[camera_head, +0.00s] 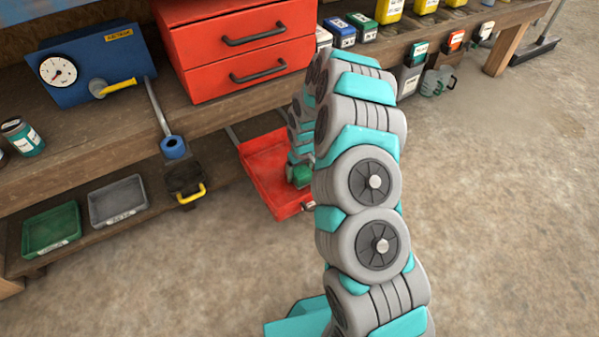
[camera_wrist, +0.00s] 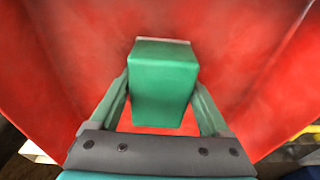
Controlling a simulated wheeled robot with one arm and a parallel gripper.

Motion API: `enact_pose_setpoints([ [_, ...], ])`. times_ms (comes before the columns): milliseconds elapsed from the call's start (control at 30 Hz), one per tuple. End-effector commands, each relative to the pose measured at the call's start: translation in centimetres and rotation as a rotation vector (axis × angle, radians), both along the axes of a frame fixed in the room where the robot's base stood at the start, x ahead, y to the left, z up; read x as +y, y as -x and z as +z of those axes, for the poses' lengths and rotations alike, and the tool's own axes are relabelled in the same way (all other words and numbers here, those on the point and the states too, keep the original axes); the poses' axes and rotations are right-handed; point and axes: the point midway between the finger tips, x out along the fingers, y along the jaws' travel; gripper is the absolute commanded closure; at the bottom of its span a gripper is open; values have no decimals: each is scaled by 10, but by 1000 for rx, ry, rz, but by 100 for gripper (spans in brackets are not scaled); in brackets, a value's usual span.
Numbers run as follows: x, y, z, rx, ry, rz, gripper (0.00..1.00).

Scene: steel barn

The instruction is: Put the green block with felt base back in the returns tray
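The green block (camera_head: 301,175) is over the red tray (camera_head: 260,160), near its right side in the head view. In the wrist view, the block (camera_wrist: 163,88) is between both fingers of my gripper (camera_wrist: 163,100), which touch its sides. A thin pale edge shows at its far end. The tray's red walls and floor (camera_wrist: 70,60) surround the block there. I cannot tell whether the block touches the floor. My arm hides part of the tray's right side in the head view. No tray label is readable, so I cannot confirm which is the returns tray.
A green tray (camera_head: 50,230) and a grey tray (camera_head: 118,201) sit on the low shelf at left. A red drawer cabinet (camera_head: 240,48) and a blue gauge box (camera_head: 95,68) stand on the bench above. A hanging tool with a yellow handle (camera_head: 190,194) is left of the red tray.

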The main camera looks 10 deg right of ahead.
Motion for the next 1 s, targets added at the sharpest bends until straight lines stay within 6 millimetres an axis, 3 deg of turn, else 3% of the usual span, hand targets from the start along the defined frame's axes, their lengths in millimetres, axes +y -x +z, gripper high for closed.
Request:
enact_pose_setpoints([
  [167, 0, 0, 0, 0, 0, 0, 0],
  [567, 0, 0, 7, -1, 0, 0, 0],
  [767, -1, 2, 30, -3, 0, -1, 0],
  [1000, -3, 7, 76, -5, -1, 0, 0],
])
